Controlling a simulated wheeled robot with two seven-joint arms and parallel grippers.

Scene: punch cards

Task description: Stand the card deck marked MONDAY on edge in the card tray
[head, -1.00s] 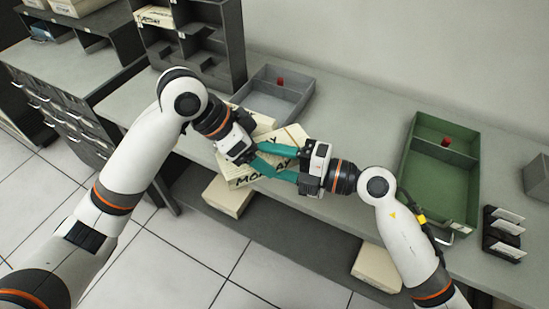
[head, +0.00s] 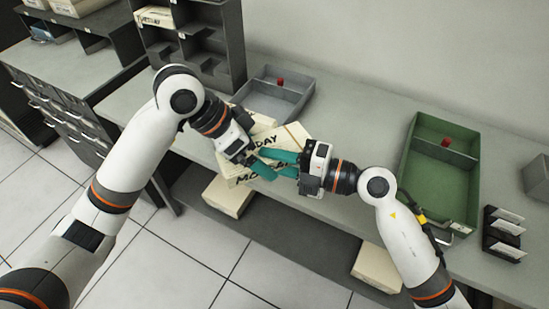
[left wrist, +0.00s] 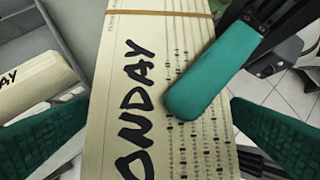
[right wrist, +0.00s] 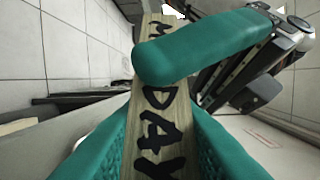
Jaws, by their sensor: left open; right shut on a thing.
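The cream card deck (head: 291,136) marked MONDAY has its name on its broad face and on one edge. It is tilted above the front of the counter. My right gripper (head: 278,162) is shut on it from the right. My left gripper (head: 259,162) is open, with fingers on either side of the deck. The left wrist view shows the deck's face (left wrist: 140,115) and a rubber band. The right wrist view shows its lettered edge (right wrist: 158,115) between my right fingers. A grey tray (head: 306,91) and a green tray (head: 470,195) each hold a small red piece.
Another lettered deck (left wrist: 30,85) lies behind the held one. A dark pigeonhole rack (head: 238,40) stands at the back left. A black card holder (head: 498,240) is right of the green tray. Counter between the trays (head: 355,115) is clear. Boxes sit below the counter.

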